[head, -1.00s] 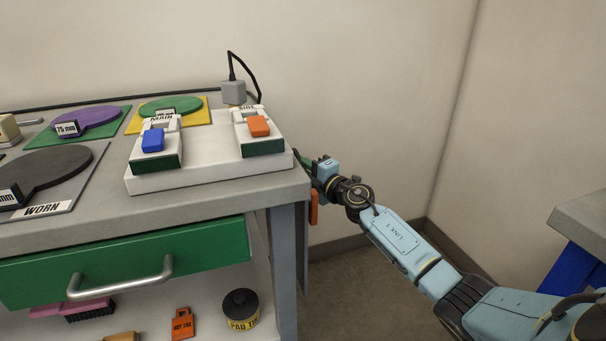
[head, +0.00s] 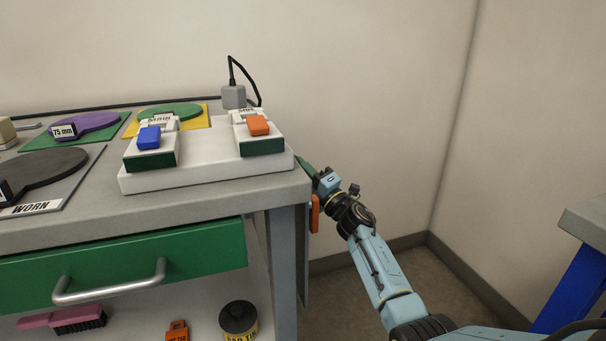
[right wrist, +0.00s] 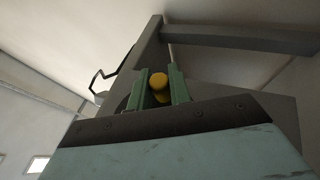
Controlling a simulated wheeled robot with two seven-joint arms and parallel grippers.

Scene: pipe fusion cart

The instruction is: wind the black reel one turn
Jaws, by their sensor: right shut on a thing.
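My right gripper (head: 313,172) is at the right side of the cart, just below the worktop edge. In the right wrist view, its green fingers (right wrist: 160,80) are shut on a yellow knob (right wrist: 157,82). A dark curved edge (right wrist: 124,104) shows beside the fingers and may be part of the black reel, but most of it is hidden. In the head view, the reel and the knob are hidden behind the cart edge and my gripper. My left gripper is in neither view.
The grey cart top (head: 225,191) holds a white block (head: 205,175) with blue and orange switches. A grey plug (head: 233,97) with a black cable stands behind it. An orange piece (head: 314,213) hangs beside the cart. Another bench (head: 585,222) stands at the right; floor between is clear.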

